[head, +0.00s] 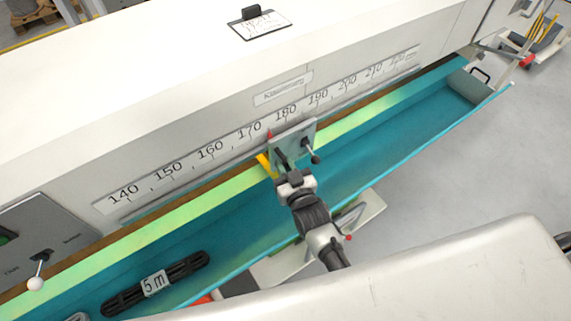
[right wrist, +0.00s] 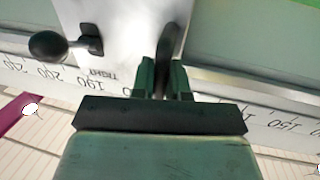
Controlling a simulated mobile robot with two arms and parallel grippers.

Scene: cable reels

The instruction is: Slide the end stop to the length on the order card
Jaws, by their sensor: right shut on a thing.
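The end stop (head: 302,134) is a grey plate astride the long scale (head: 213,146). Its red pointer is between the 170 and 180 labels. It also shows in the right wrist view (right wrist: 115,20), with a black-knobbed lever (right wrist: 48,45) and the upside-down word "TIGHT". My right gripper (head: 281,172) is shut on the end stop's dark handle (right wrist: 168,40), which stands between its fingers in the right wrist view (right wrist: 160,80). The order card (head: 262,25) lies under a black clip on the white top; its writing is too small to read. My left gripper is out of view.
The teal trough (head: 370,160) runs below the scale. A black cable bundle labelled 5 m (head: 155,284) lies in its lower left. A white-knobbed lever (head: 36,283) is at far left. The trough right of the end stop looks clear up to its grey end block (head: 473,88).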

